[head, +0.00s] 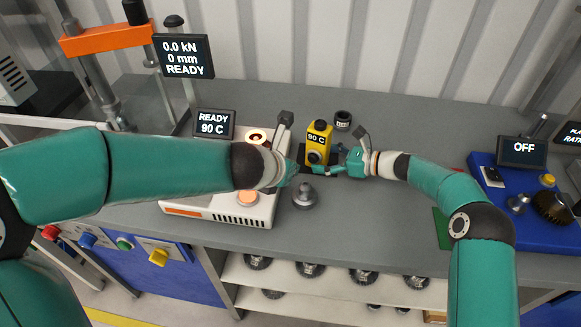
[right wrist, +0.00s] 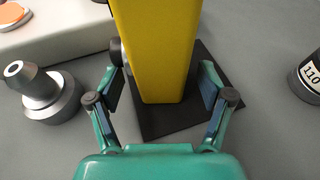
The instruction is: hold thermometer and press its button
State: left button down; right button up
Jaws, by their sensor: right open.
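The button cannot be made out.
A white heater unit (head: 230,209) with a READY 90 C screen (head: 213,124) stands at left. A grey stepped metal part (head: 305,196) stands in front of the thermometer, and a dark cylinder (head: 343,120) behind it. A blue station (head: 530,205) is at right. Bare bench lies between.

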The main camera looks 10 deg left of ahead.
jog(key=v, duration=1.1)
jog(key=shift+s+d+r, duration=0.1)
jog(key=shift+d, duration=0.25)
jog(key=shift+s, duration=0.1)
